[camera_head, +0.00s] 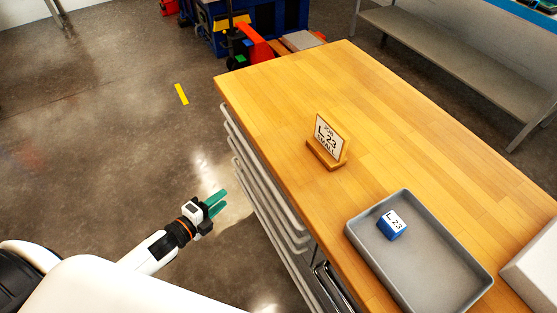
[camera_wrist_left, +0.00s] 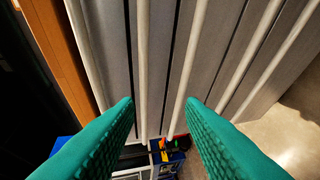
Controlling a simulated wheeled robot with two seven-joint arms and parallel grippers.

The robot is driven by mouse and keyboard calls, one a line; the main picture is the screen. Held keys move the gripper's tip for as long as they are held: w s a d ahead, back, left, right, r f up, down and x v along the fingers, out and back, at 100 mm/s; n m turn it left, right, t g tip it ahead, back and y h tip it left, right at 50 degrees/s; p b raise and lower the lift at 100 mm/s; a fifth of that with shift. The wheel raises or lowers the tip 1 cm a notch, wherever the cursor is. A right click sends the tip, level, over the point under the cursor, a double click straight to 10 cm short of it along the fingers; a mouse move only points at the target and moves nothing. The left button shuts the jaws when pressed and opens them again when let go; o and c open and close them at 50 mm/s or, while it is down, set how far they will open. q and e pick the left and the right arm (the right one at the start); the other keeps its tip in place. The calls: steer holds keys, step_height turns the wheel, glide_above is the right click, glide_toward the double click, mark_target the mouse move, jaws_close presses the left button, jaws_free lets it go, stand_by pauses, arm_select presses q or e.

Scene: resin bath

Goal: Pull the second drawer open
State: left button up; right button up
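The drawers are in a grey cabinet under a wooden top, with long pale bar handles (camera_head: 262,165) stacked down its left side. All the drawers I can see look shut. In the left wrist view the bar handles (camera_wrist_left: 141,60) run nearly upright in the picture, with the wooden edge at the left. My left gripper (camera_head: 222,200) is beside the drawer fronts, with bare floor showing between it and them. Its green fingers are spread with nothing between them, and they also frame the handles in the left wrist view (camera_wrist_left: 160,108). My right gripper is not in view.
On the wooden top (camera_head: 280,85) stand a sign (camera_head: 329,140) marked L 23 and a grey tray (camera_head: 356,236) holding a blue cube (camera_head: 391,226). A grey shelf (camera_head: 450,55) stands at the back right.

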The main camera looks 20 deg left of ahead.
arm_select(q)
steer(key=w+d+m, duration=0.1)
steer(key=w+d, duration=0.3)
steer(key=w, duration=0.8)
steer(key=shift+d+h+b, duration=0.3)
steer(key=shift+d, duration=0.1)
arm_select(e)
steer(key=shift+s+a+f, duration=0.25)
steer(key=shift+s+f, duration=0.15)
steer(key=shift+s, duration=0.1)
arm_select(q)
steer(key=shift+f, duration=0.1)
steer(key=shift+c, duration=0.3)
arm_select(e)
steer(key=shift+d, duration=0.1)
arm_select(q)
steer(key=shift+s, duration=0.1)
jaws_close()
